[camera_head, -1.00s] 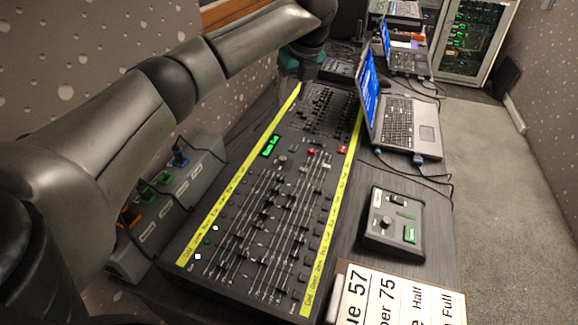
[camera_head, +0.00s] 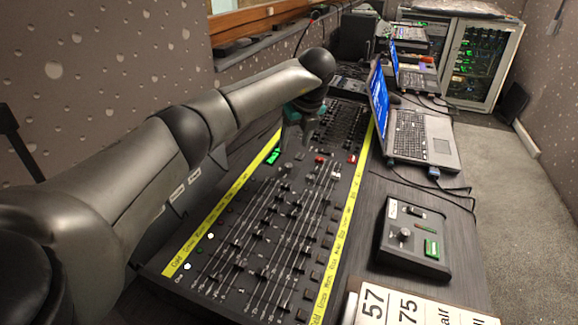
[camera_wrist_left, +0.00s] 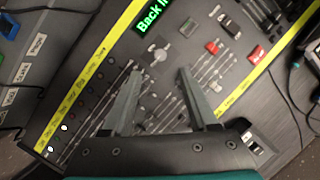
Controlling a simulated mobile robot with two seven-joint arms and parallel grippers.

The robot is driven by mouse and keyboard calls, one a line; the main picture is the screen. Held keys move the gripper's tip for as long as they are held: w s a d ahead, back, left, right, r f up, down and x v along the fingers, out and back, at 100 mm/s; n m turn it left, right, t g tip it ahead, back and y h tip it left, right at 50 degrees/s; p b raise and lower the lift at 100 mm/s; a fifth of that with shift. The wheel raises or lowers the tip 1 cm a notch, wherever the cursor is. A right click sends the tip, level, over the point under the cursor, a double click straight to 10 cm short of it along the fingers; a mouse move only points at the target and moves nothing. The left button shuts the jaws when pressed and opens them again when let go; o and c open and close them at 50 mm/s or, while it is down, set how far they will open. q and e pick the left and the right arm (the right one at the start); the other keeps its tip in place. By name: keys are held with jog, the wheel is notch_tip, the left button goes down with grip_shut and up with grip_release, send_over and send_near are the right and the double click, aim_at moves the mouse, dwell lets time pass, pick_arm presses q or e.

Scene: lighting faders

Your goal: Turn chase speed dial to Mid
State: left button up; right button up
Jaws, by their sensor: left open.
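A round dial (camera_wrist_left: 159,56) sits on the lighting console beside its green-lit display (camera_wrist_left: 151,17). In the wrist view it lies just beyond and between my left fingertips. My left gripper (camera_wrist_left: 158,72) is open and empty, its two fingers apart and pointing toward the dial. In the head view my left gripper (camera_head: 296,143) hangs over the console's upper part, close to the display (camera_head: 272,156). A second knob (camera_head: 404,235) is on a small black box (camera_head: 437,262) to the right. I cannot read which is labelled chase speed. My right gripper is not in view.
The console (camera_head: 222,262) has many faders and yellow label strips. Open laptops (camera_head: 422,135) with cables stand to the right and behind. A sign with numbers (camera_head: 402,308) is at the front. The carpeted floor (camera_head: 510,215) at right is clear.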

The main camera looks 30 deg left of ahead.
aim_at(288, 165)
pick_arm(q)
jog(key=x, duration=0.3)
jog(key=shift+f+b, duration=0.25)
jog(key=shift+b, duration=0.1)
jog(key=b+x, duration=0.1)
jog(key=x, duration=0.3)
jog(key=shift+w+f, duration=0.1)
jog(key=shift+b+x, duration=0.45)
jog(key=shift+x, duration=0.45)
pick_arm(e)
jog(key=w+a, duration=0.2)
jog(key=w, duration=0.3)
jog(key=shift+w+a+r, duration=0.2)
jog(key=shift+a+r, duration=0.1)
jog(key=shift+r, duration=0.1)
pick_arm(q)
jog(key=shift+a, duration=0.15)
jog(key=shift+c, duration=0.2)
grip_shut()
